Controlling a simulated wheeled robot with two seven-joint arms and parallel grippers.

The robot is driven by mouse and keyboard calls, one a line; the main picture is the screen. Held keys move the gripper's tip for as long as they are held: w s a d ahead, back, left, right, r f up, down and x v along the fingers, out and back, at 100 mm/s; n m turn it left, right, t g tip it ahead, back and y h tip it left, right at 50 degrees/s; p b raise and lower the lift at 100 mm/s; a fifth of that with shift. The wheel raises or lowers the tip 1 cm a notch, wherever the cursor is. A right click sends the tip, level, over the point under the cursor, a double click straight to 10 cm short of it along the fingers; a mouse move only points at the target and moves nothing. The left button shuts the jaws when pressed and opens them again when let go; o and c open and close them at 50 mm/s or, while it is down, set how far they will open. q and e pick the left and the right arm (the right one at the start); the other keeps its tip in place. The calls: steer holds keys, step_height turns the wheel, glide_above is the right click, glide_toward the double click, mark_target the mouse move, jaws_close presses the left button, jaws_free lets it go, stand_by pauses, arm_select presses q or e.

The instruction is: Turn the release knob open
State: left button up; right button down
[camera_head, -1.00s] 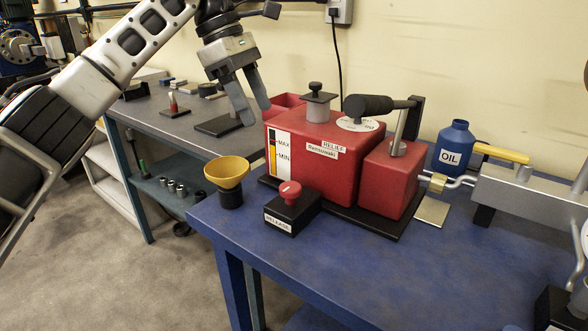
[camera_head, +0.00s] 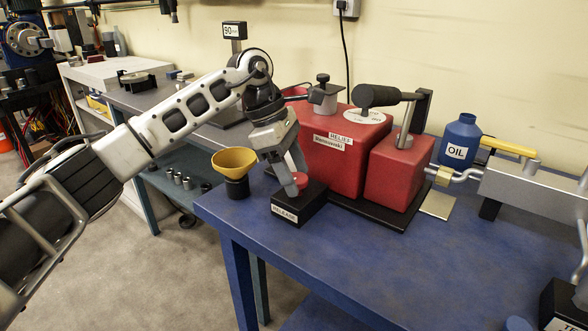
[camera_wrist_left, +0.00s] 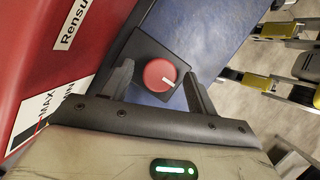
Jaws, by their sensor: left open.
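The release knob is a round red knob (camera_head: 298,180) on a black box (camera_head: 299,207) labelled RELEASE, at the left end of the blue bench. In the left wrist view the red knob (camera_wrist_left: 160,75) has a white mark pointing to the right and slightly down. My left gripper (camera_head: 293,185) is right over the box, with its fingers pointing down at the knob. In the wrist view its two fingers (camera_wrist_left: 156,82) stand apart on either side of the knob, with gaps visible. The far finger is partly hidden in the head view. My right gripper does not show.
The red pump unit (camera_head: 335,150) stands close behind the box, with a black-handled lever above it. A yellow funnel (camera_head: 234,161) is just left of my gripper. A blue oil bottle (camera_head: 459,142) stands farther right.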

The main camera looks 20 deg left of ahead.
arm_select(q)
steer(key=c, duration=1)
steer(key=shift+o, duration=0.2)
